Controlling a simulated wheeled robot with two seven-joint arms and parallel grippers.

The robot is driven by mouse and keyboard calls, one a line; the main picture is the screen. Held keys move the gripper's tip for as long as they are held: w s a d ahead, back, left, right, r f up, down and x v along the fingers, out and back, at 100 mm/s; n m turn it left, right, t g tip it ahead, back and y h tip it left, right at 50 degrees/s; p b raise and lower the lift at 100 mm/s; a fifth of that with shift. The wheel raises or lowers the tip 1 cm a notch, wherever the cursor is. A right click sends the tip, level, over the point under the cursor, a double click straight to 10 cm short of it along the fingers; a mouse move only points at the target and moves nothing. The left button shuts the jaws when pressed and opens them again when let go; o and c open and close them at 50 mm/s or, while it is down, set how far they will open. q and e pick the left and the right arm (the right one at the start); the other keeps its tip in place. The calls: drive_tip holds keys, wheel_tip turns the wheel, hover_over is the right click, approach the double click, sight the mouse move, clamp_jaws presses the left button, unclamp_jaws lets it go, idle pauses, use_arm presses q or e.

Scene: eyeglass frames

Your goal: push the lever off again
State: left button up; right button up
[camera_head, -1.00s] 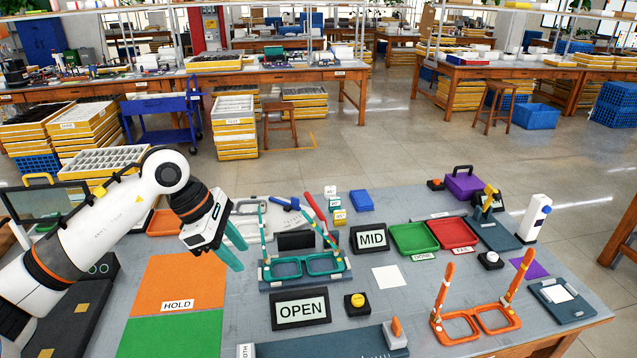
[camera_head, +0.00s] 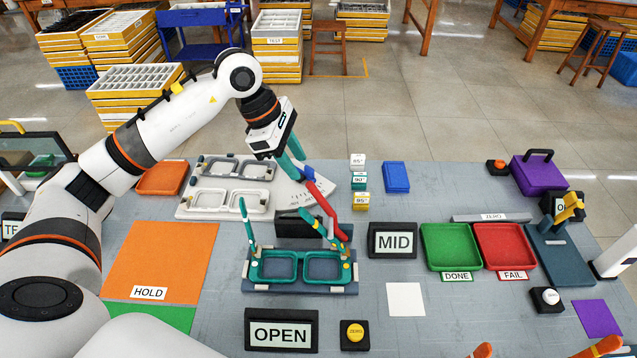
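A yellow lever (camera_head: 569,207) stands on a blue-grey device at the right.
An OPEN sign (camera_head: 281,330) and a yellow button (camera_head: 355,332) stand in front of the fixture; a MID sign (camera_head: 394,240) stands right of it. Green (camera_head: 451,247) and red (camera_head: 505,247) trays lie further right. A white tray of frames (camera_head: 225,212) lies behind left.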

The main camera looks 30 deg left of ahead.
sight(314, 191)
use_arm(q)
drive_tip(key=p+x, duration=0.1)
drive_tip(key=x, duration=0.9)
clamp_jaws()
